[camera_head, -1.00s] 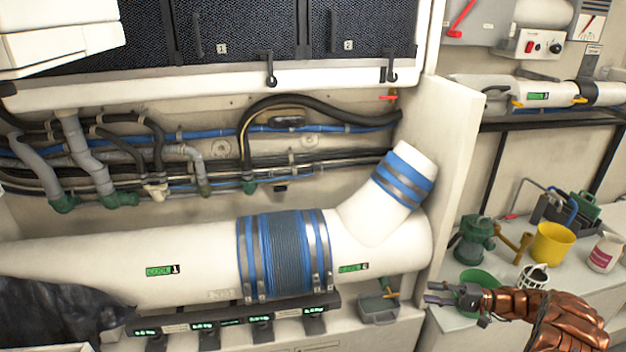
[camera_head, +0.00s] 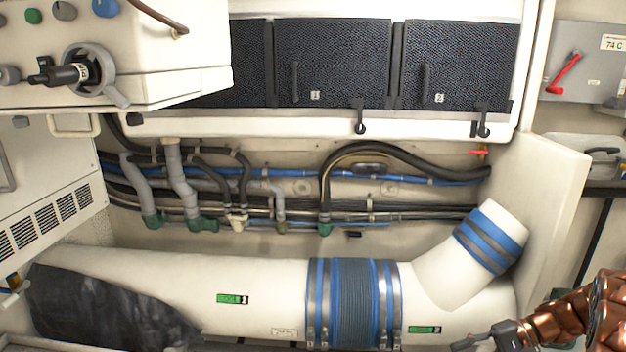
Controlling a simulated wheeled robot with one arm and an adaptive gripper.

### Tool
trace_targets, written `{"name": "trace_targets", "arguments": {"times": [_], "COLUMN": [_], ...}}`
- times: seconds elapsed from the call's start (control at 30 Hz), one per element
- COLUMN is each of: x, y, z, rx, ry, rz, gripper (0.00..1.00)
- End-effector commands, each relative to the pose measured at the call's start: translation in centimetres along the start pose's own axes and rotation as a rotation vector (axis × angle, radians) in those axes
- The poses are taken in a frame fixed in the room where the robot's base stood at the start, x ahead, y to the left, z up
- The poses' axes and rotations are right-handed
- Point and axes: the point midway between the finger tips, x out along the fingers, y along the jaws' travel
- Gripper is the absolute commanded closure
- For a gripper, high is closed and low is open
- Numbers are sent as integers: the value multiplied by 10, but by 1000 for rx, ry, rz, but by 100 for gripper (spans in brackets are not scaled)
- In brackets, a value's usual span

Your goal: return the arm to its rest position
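My arm, copper-coloured with a dark wrist, reaches in from the lower right corner. My gripper (camera_head: 466,343) is at the bottom edge, in front of the right end of the large white pipe (camera_head: 150,278). One dark finger shows, pointing left. The rest of the gripper is cut off by the frame edge, so I cannot tell its opening. Nothing held shows in the visible part.
The white pipe has a blue ribbed sleeve (camera_head: 352,295) and an angled branch with a blue band (camera_head: 490,240). A black cloth (camera_head: 100,310) drapes its left end. A white panel (camera_head: 565,200) stands close to my arm. A white control box (camera_head: 140,75) juts out upper left.

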Motion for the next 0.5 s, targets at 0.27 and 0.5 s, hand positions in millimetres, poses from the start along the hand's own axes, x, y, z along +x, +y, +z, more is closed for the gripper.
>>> {"name": "trace_targets", "arguments": {"times": [0.27, 0.5], "x": [29, 52], "y": [-34, -53], "z": [46, 92], "rx": [24, 27], "ry": [-26, -35], "rz": [197, 357], "gripper": [63, 63]}}
